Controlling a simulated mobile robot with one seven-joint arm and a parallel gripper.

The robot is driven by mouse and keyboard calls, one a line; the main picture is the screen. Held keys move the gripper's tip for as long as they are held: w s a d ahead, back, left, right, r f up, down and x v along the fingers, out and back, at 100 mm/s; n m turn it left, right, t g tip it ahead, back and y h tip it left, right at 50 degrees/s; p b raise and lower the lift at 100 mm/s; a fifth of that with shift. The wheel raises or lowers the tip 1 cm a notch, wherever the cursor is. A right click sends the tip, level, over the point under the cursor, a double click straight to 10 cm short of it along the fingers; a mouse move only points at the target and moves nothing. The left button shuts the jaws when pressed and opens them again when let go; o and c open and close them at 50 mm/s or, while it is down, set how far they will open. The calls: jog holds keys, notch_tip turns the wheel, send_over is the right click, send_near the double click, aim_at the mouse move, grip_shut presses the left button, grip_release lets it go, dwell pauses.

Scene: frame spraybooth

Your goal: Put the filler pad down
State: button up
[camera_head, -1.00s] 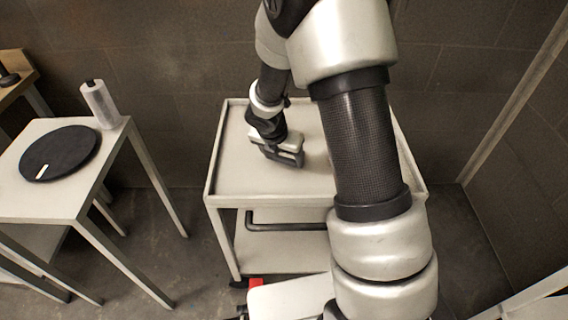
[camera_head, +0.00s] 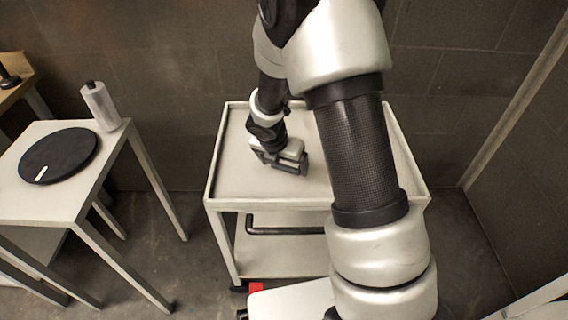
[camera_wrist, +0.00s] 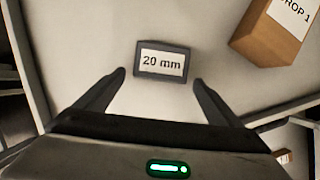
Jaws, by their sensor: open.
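A small dark grey block with a white "20 mm" label, which looks like the filler pad (camera_wrist: 162,75), lies on a pale surface in the wrist view. My gripper (camera_wrist: 159,76) is open, with one dark finger on each side of the pad's near end. Neither finger visibly touches it. In the head view my gripper (camera_head: 285,160) is low over the top tray of the white cart (camera_head: 232,185). The pad cannot be made out there.
A brown block labelled "DROP 1" (camera_wrist: 268,35) stands near the pad at upper right in the wrist view. The cart tray has a raised rim. At left, a white table (camera_head: 50,205) holds a black disc (camera_head: 60,152) and a bottle (camera_head: 100,105).

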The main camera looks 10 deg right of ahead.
jog(key=s+r+m+p, duration=0.2)
jog(key=s+r+m, duration=0.1)
jog(key=r, duration=0.7)
jog(key=s+r+m+p, duration=0.2)
jog(key=s+r+m, duration=0.2)
jog(key=r, duration=0.5)
jog(key=s+d+r+m+t+y, duration=0.1)
jog(key=s+r+m, duration=0.6)
jog(key=s+m, duration=0.3)
jog(key=s+r+m+t+y, duration=0.1)
jog(key=s+r+m+y, duration=0.1)
jog(key=s+r+m, duration=0.8)
notch_tip(320, 180, up, 12)
jog(key=w+m+p, duration=0.1)
jog(key=m+p, duration=0.1)
jog(key=p, duration=1.3)
jog(key=shift+w+r+p, duration=0.25)
jog(key=shift+w+p, duration=0.05)
jog(key=shift+p, duration=0.1)
